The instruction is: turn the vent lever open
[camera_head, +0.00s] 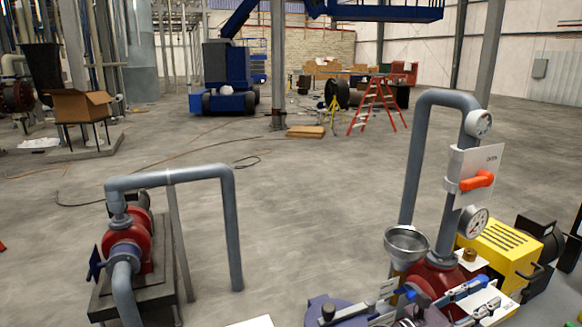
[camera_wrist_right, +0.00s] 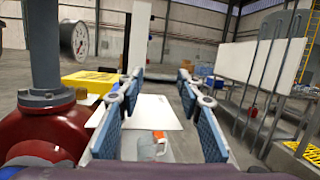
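The vent lever (camera_head: 477,181) is a short orange handle, lying roughly sideways and slightly raised at its right end. It is mounted in front of a white plate (camera_head: 486,160) with small dark lettering, on the grey upright pipe at the right. My right gripper (camera_head: 440,292) is low in the head view, below and apart from the lever, near the pipe's red base. In the right wrist view its blue-padded fingers (camera_wrist_right: 160,90) are spread with nothing gripped between them. I cannot make out the lever in that view.
Two round gauges (camera_head: 479,123) (camera_head: 473,222) sit above and below the plate. A metal funnel (camera_head: 406,245) stands left of the pipe; a yellow machine (camera_head: 498,258) is at right. A red pump (camera_head: 127,240) with grey piping is at left. The floor between is clear.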

